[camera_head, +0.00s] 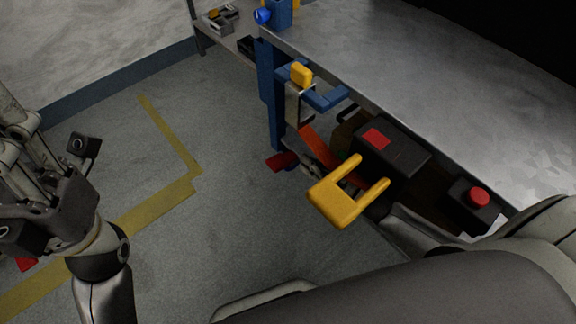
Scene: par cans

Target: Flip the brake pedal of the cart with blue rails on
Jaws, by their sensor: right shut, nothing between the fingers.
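Blue rails (270,95) run down the end of the cart below the grey metal top. A small red pedal-like piece (282,162) is low by the floor at the foot of the blue post. Whether it is flipped on or off I cannot tell. My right gripper (378,205) is low beside the cart, shut and empty; its fingertips are mostly hidden near a yellow forked piece. My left gripper (20,145) is at the left edge, away from the cart; its fingertips are cut off, so its opening cannot be told.
The metal top (430,90) overhangs from the upper middle to the right. The floor (220,210) in the middle is clear, with yellow tape.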

